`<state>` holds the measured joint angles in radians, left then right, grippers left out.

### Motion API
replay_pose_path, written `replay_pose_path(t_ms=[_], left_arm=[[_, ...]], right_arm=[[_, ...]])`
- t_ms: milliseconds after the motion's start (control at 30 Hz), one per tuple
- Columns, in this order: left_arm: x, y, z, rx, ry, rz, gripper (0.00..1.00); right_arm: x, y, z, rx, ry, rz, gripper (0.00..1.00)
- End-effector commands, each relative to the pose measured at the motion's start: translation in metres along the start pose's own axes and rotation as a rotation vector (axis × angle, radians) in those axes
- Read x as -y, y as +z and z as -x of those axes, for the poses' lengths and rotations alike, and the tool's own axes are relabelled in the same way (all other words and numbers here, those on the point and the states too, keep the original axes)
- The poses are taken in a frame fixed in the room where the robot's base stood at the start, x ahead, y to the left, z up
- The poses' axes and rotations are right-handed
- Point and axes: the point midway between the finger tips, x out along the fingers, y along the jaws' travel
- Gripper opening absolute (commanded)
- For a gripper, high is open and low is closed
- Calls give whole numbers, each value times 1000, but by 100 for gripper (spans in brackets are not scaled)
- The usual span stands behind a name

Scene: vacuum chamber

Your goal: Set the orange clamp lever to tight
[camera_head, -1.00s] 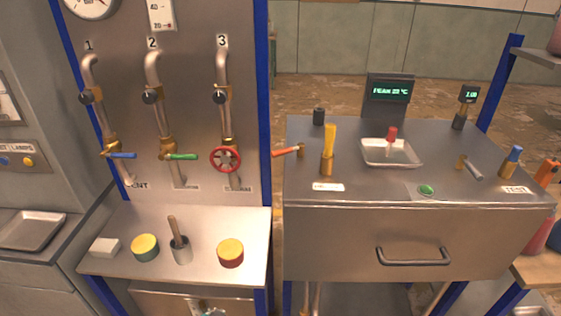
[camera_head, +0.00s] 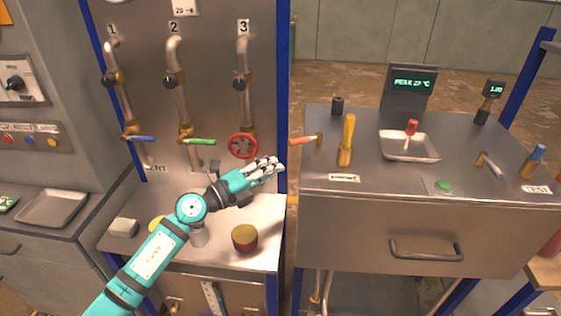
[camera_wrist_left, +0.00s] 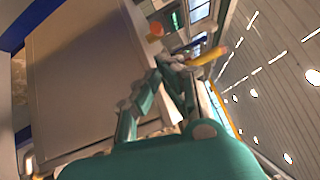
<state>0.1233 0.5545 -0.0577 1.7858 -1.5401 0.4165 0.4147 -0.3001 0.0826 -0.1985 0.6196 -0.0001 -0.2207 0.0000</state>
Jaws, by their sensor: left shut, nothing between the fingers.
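The orange clamp lever (camera_head: 303,140) sits at the left edge of the grey chamber top (camera_head: 460,150). Its orange handle points left from a brass pivot, nearly level. An orange tip that looks like this lever (camera_wrist_left: 155,31) shows in the left wrist view, beyond the fingers. My left gripper (camera_head: 277,165) is shut and empty, in front of the valve panel's right edge. In the head view its tips are just below and left of the lever, apart from it. In the wrist view my left gripper (camera_wrist_left: 166,66) points toward the chamber. My right gripper is not in view.
A yellow upright lever (camera_head: 347,140) stands close to the right of the orange one. A red valve wheel (camera_head: 242,146) is just left of my fingers.

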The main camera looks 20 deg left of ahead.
Motion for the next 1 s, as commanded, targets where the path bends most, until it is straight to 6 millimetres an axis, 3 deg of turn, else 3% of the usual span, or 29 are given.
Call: replay_pose_path(t_ms=[200,433,600,1000], left_arm=[[5,0,-42,0,-6,5,0],[3,0,-75,2,-5,3,0],[2,-1,-84,0,-4,2,0],[0,0,-85,-4,-4,1,0]], right_arm=[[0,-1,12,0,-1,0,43],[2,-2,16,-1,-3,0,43],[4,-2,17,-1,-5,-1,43],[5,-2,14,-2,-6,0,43]])
